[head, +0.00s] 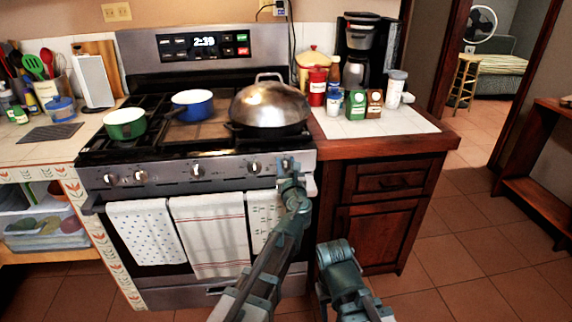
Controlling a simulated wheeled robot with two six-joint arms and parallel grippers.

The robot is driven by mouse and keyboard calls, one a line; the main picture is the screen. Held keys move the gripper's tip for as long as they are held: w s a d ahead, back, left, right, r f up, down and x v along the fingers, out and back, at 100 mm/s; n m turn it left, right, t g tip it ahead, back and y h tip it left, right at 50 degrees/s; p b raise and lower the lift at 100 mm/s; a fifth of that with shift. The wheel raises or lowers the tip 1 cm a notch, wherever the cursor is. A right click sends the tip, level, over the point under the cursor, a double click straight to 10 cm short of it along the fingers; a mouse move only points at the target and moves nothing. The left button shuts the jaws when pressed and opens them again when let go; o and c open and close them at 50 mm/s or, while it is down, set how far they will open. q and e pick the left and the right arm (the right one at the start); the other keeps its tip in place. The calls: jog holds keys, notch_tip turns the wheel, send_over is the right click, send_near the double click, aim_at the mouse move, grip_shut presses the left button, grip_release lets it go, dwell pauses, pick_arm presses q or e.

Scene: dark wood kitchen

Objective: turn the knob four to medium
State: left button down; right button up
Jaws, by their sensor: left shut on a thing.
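The stove's front panel carries a row of silver control knobs: two at the left (110,178) (141,176), one in the middle (198,170), and one right of centre (254,167). My left gripper (286,166) is at the right end of this row, in front of the panel and shut on the knob there. Its fingers mostly hide that knob, so its setting cannot be read. The knob right of centre, fourth from the left, stands just left of the gripper. My right arm shows low in the picture, but I cannot make out its gripper.
A green pot (125,123), a blue pan (192,105) and a large domed lid (269,104) are on the stovetop. Towels (209,232) hang from the oven handle below the knobs. A tiled counter (375,124) with small containers adjoins the right side. Open floor lies right.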

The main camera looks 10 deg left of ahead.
pick_arm(q)
jog(key=shift+s+f, duration=0.1)
jog(key=n, duration=0.2)
jog(key=a+n, duration=0.1)
jog(key=n, duration=0.1)
jog(key=shift+s+f+n, duration=0.15)
jog(key=shift+s+n, duration=0.05)
jog(key=shift+n, duration=0.2)
jog(key=n, duration=0.3)
jog(key=n+b, duration=0.1)
jog(key=n, duration=0.1)
jog(key=shift+s+a+f, duration=0.2)
jog(key=shift+a+f, duration=0.1)
jog(key=shift+a, duration=0.05)
jog(key=c, duration=1.1)
grip_release()
jog(key=shift+w, duration=0.1)
jog(key=shift+c, duration=0.2)
jog(key=o, duration=0.5)
jog(key=shift+w+d, duration=0.15)
jog(key=shift+d, duration=0.1)
jog(key=shift+c, duration=0.2)
jog(key=shift+o, duration=1)
jog(key=shift+a, duration=0.1)
